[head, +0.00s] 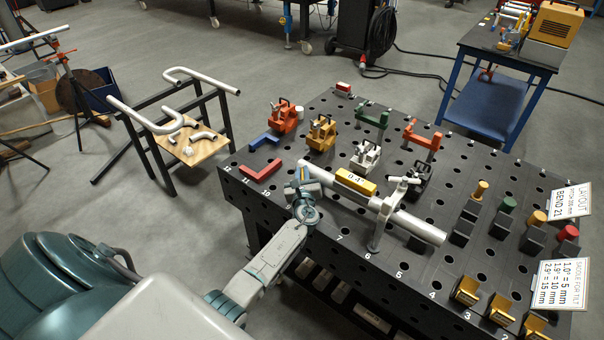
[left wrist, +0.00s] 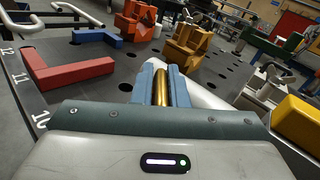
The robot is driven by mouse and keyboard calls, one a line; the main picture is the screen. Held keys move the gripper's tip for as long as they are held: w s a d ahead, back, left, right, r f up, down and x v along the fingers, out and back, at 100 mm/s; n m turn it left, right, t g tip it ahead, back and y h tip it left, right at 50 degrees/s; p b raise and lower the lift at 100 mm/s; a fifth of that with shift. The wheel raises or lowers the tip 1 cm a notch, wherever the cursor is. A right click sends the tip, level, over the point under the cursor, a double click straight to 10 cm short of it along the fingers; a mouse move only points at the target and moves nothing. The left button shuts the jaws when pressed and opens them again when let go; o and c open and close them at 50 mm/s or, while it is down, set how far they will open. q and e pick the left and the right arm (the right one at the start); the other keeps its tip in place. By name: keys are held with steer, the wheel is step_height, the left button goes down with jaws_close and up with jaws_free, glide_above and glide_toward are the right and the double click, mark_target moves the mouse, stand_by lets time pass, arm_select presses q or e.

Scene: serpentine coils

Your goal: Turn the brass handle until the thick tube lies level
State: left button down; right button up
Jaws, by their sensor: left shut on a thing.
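The thick white tube (head: 415,225) runs across the near part of the black table, carried by a grey post (head: 376,236) with a clamp on top. A yellow digital gauge (head: 355,183) sits on the tube and seems to read about 0.4°. My left gripper (head: 301,187) is at the tube's left end. In the left wrist view its blue fingers (left wrist: 162,84) are shut on the brass handle (left wrist: 162,91), which stands between them. The tube (left wrist: 205,97) passes just behind. The handle's lower part is hidden. My right gripper is not in view.
The perforated table (head: 322,238) holds red (head: 261,170) and blue angle pieces, several coloured clamps, and dark blocks with coloured knobs. Two white signs (head: 563,284) stand at the right. A black frame with bent tubes (head: 190,80) stands left of the table.

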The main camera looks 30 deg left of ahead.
arm_select(q)
steer(key=c, duration=1.5)
jaws_free()
steer(key=shift+w+d+r, duration=0.1)
steer(key=shift+r, duration=0.05)
steer(key=b+v, duration=0.2)
steer(key=v, duration=0.8)
steer(key=shift+s+d, duration=0.3)
